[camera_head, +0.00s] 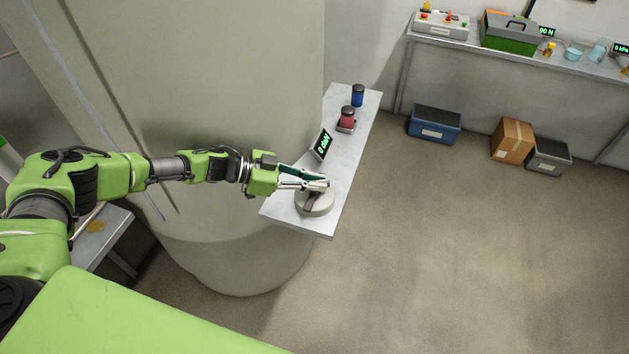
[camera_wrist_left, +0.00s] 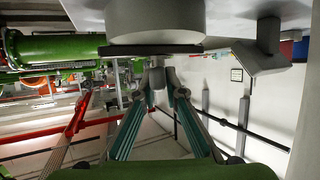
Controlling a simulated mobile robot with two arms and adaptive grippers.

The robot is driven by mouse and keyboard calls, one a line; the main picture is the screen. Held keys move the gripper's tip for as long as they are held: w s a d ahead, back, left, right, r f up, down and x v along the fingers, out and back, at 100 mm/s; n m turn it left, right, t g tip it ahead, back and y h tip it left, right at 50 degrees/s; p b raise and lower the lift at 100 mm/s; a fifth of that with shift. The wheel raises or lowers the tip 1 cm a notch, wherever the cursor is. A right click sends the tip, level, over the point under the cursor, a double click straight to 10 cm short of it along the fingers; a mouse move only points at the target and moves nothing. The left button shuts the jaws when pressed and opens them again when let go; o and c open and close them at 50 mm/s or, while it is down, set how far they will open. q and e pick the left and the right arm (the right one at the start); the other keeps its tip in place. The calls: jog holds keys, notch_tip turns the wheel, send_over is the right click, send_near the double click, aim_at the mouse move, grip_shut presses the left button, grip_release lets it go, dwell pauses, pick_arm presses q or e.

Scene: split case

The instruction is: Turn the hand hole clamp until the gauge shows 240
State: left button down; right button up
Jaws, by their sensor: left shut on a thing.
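The hand hole clamp (camera_head: 315,206) is a round grey piece with a dark bar near the front end of a narrow table. My left gripper (camera_head: 321,184) reaches over it from the left and is shut on its grip. In the left wrist view the clamp's round body (camera_wrist_left: 155,22) hangs at the top, and the fingertips (camera_wrist_left: 157,79) close on a small grey part below the dark bar. The gauge (camera_head: 322,145) stands just behind the clamp, tilted, with green digits that read 0 daN. My right gripper is not in view.
A blue box (camera_head: 434,124) and a carton (camera_head: 512,140) lie by the far bench. The floor at right is clear.

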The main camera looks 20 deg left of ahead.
pick_arm(q)
jog(key=c, duration=2.1)
grip_release()
notch_tip(320, 180, up, 10)
